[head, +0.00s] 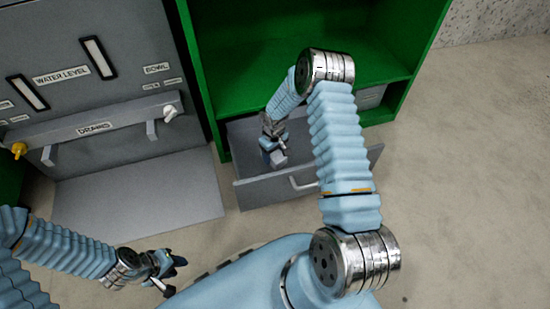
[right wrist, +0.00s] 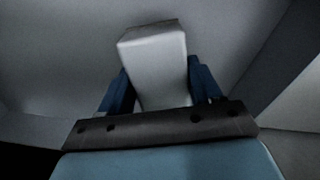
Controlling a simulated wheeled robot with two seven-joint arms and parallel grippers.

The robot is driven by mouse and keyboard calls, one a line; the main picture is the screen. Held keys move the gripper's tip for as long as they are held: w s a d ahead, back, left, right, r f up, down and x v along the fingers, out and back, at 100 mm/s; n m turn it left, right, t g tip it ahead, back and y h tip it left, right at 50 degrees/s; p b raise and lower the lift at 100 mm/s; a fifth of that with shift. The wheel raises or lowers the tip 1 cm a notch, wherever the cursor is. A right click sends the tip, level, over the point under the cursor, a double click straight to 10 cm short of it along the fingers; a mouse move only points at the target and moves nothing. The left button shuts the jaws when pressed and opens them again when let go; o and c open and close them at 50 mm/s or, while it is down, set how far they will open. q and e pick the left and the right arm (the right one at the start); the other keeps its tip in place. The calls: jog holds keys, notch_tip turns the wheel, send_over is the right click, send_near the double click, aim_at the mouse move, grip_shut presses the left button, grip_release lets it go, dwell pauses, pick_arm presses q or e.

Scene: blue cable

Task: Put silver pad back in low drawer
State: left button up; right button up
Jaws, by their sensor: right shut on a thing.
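The silver pad (right wrist: 155,65) is a pale grey block between the two blue fingers of my right gripper (right wrist: 160,90) in the right wrist view. In the head view my right gripper (head: 272,150) is shut on the pad (head: 278,158) and reaches down inside the open low drawer (head: 265,190). The drawer is grey with a handle on its front and is pulled out from under the green cabinet. I cannot tell whether the pad touches the drawer floor. My left gripper (head: 170,272) hangs at the lower left, away from the drawer; its jaw state is unclear.
The green cabinet (head: 250,50) has an open shelf above the drawer. A grey panel unit (head: 90,80) with a drains rail stands at the left, with a yellow tap (head: 19,150). The concrete floor (head: 470,190) at the right is clear. My right arm covers part of the drawer.

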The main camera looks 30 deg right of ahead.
aim_at(274, 158)
jog(key=shift+f, duration=1.4)
jog(key=shift+f+b, duration=0.2)
jog(key=shift+b, duration=0.15)
jog(key=o, duration=1.2)
jog(key=shift+r, duration=0.1)
jog(key=shift+r+p, duration=0.3)
jog(key=shift+p, duration=0.05)
notch_tip(274, 158, up, 12)
jog(key=shift+f+p, duration=0.2)
jog(key=shift+p, duration=0.55)
